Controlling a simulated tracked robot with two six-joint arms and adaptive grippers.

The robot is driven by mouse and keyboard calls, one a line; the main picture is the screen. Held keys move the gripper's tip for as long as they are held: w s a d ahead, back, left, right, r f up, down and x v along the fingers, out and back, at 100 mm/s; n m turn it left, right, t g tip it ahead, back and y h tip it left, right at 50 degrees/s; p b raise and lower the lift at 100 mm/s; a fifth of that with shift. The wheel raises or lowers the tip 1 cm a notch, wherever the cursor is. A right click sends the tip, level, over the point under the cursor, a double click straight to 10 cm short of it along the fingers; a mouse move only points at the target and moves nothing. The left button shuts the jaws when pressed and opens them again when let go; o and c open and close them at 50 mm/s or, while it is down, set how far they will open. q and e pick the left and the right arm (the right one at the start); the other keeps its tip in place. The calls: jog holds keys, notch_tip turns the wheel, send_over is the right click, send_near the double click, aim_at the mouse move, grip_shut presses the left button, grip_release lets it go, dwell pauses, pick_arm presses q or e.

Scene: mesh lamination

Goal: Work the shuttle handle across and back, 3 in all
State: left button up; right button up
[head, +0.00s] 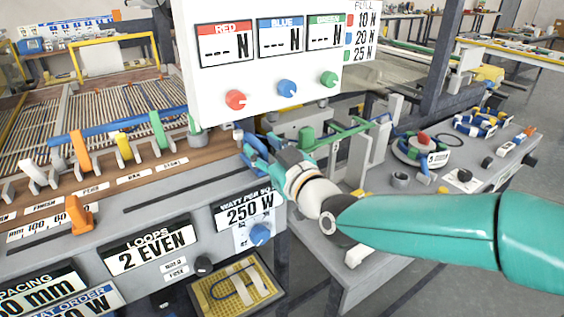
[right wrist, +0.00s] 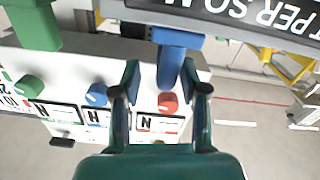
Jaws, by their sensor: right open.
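A blue upright handle (right wrist: 175,58), which looks like the shuttle handle, shows in the right wrist view below a dark beam. My right gripper (right wrist: 160,75) is open, with a finger on each side of the handle. The handle lies closer to the right-hand finger in that view; I cannot tell whether they touch. In the head view my right gripper (head: 254,152) is at the right end of the wooden rail, where its blue fingers and the handle blend together. My left gripper is not in view.
A white panel (head: 220,92) with red, blue and green knobs stands just behind the gripper. Orange, yellow and green guides (head: 78,150) line the rail at left. A grey bench (head: 455,180) with spools and small parts is at right.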

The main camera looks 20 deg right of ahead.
jog(key=s+d, duration=0.1)
jog(key=s, duration=0.6)
jog(key=shift+d, duration=0.2)
